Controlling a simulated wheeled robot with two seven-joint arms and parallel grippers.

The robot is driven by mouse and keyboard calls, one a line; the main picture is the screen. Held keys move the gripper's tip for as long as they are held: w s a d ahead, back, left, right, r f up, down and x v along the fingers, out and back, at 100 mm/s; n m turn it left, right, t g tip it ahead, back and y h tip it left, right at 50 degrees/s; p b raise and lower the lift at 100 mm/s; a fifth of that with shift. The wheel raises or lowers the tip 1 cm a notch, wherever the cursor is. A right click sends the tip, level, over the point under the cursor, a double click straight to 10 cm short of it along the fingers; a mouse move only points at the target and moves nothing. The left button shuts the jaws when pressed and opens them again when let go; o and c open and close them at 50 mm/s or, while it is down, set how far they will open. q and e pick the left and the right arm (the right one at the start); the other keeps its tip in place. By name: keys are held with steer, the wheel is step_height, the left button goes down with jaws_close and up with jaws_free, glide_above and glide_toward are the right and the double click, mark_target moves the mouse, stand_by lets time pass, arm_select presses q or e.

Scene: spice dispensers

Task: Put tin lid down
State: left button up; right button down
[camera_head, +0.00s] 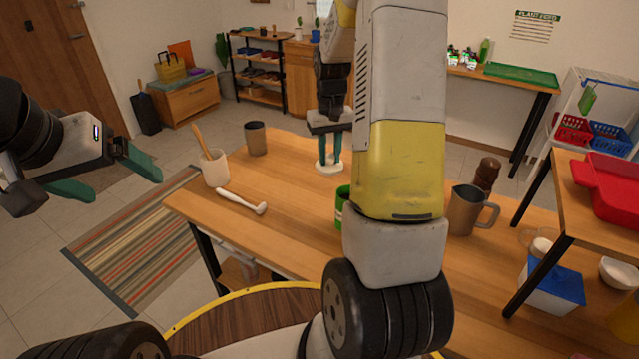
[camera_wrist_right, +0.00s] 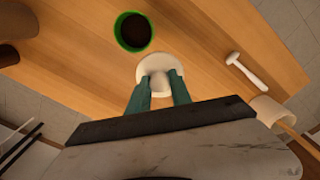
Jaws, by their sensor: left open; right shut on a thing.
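A round white tin lid (camera_head: 330,168) with a knob sits between the green fingers of my right gripper (camera_head: 329,155), low over the far part of the wooden table. I cannot tell whether it touches the tabletop. In the right wrist view, the lid (camera_wrist_right: 153,68) shows with the right gripper (camera_wrist_right: 160,88) shut on its knob. The green tin (camera_head: 342,208) stands nearer me, largely hidden by my right arm; the wrist view shows it open with dark contents (camera_wrist_right: 134,31), apart from the lid. My left gripper (camera_head: 124,186) is open and empty, left of the table.
A white mallet-like tool (camera_head: 242,201), a pale cup with a wooden utensil (camera_head: 215,168) and a dark cup (camera_head: 255,138) stand or lie at the table's left. A metal pitcher (camera_head: 464,210) and brown grinder (camera_head: 486,174) are on the right. Bare tabletop surrounds the lid.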

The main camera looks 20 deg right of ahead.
mark_target(329, 167)
step_height(329, 167, down, 16)
steer(key=shift+r, duration=0.25)
steer(key=shift+f, duration=0.4)
steer(key=c, duration=1.2)
jaws_free()
steer(key=shift+o, duration=0.2)
step_height(329, 167, up, 12)
steer(key=shift+r, duration=0.15)
steer(key=s+a+r+t, duration=0.2)
steer(key=s+a+r, duration=0.15)
steer(key=r, duration=0.65)
steer(key=s+a+r+t, duration=0.1)
steer(key=s+a+r, duration=0.2)
steer(key=s, duration=0.3)
steer(key=s+a+r+t+y, duration=0.1)
steer(key=s+a+r, duration=0.2)
steer(key=s+r, duration=0.2)
steer(key=s+a+r+n+t+y, duration=0.1)
steer(key=s+a+r+t, duration=0.1)
steer(key=s, duration=0.6)
step_height(329, 167, up, 2)
steer(key=shift+a+r, duration=0.25)
steer(key=shift+a, duration=0.6)
